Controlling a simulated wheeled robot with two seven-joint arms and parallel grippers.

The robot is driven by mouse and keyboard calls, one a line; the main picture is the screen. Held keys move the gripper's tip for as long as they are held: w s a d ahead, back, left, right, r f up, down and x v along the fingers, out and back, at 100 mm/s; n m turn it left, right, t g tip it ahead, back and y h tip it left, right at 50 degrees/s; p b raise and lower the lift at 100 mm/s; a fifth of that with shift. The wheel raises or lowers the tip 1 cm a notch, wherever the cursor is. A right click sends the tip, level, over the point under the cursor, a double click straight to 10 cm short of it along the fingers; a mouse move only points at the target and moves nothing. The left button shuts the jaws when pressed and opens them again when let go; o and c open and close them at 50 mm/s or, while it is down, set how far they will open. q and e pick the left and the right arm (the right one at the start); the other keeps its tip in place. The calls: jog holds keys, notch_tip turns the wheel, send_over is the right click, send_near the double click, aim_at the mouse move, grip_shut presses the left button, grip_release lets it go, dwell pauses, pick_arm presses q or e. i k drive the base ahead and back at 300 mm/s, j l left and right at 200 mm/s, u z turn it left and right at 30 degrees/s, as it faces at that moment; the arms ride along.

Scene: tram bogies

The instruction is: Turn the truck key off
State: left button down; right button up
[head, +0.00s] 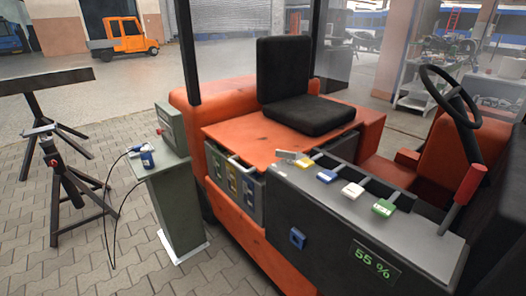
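The truck (250,140) is an orange vehicle with a black seat (295,85) and a black steering wheel (450,95). Its dark grey side console (335,225) faces me. A small blue square fitting with a dark centre (297,238) sits on the console's front face. It may be the key switch, but it is too small to tell the key's position. A display (375,262) to its right reads 55 % in green. Neither of my grippers shows in the head view.
Several levers with coloured knobs (352,190) stick up from the console top, and a red-handled lever (464,185) stands at right. A green pedestal (175,200) with a blue cabled plug (147,158) stands left of the truck. Black trestles (65,180) stand farther left on paving.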

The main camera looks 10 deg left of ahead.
aim_at(291, 156)
jog(key=i+j+z, duration=0.1)
jog(key=i, duration=0.25)
jog(key=i+j, duration=0.15)
jog(key=i, duration=0.2)
jog(key=i+j+z, duration=0.15)
jog(key=i, duration=0.2)
